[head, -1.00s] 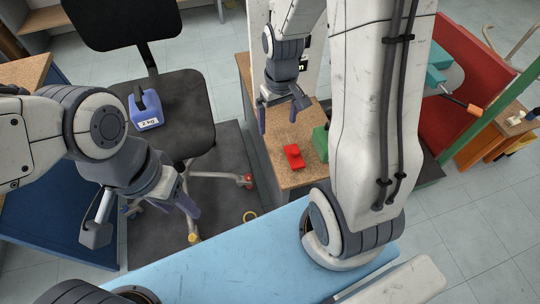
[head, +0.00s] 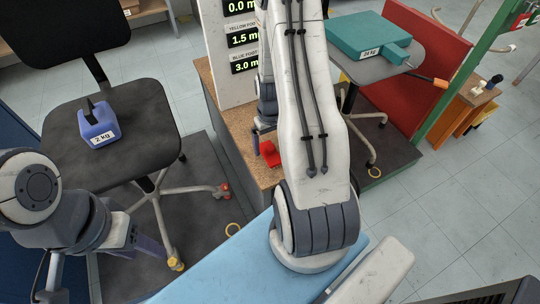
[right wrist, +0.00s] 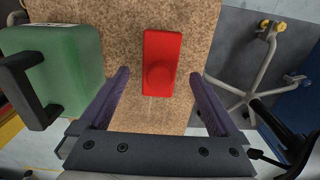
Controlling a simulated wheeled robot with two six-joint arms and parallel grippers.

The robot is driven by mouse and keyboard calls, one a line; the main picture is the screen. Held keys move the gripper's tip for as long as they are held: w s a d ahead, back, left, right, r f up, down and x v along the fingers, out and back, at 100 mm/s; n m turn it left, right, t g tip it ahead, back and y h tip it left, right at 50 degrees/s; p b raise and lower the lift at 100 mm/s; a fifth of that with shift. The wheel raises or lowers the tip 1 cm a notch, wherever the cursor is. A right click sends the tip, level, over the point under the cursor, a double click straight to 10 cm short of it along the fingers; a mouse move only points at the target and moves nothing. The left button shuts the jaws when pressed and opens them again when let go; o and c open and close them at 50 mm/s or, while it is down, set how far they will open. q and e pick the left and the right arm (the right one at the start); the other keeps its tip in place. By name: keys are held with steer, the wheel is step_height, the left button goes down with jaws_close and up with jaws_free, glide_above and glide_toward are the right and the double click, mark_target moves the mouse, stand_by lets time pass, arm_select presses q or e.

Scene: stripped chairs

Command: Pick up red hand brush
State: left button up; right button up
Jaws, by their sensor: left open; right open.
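The red hand brush (head: 270,154) lies on a cork-topped bench (head: 236,122), partly hidden by my right arm in the head view. In the right wrist view the brush (right wrist: 162,62) is a red block with a round knob, lying between the open fingers of my right gripper (right wrist: 161,80). The fingers stand apart from it on both sides, and I cannot tell their height above it. My right gripper is mostly hidden behind its arm in the head view. My left gripper (head: 105,268) is open and empty at the lower left, far from the brush.
A black chair (head: 120,135) holds a blue 2 kg weight (head: 97,125). A teal 24 kg weight (head: 366,38) sits on another seat. A blue surface (head: 225,270) lies in front.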

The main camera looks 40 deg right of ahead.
mark_target(270, 146)
step_height(270, 146, down, 3)
steer(key=shift+f, duration=0.1)
jaws_close()
steer(key=shift+r, duration=0.2)
step_height(270, 146, up, 4)
steer(key=shift+r+p, duration=0.2)
steer(key=shift+p, duration=0.4)
steer(key=s+d+r+p, duration=0.2)
steer(key=s+d+r, duration=0.3)
steer(key=s, duration=0.5)
steer(key=shift+s+d+r, duration=0.2)
steer(key=shift+d+r, duration=0.05)
steer(key=shift+r, duration=0.45)
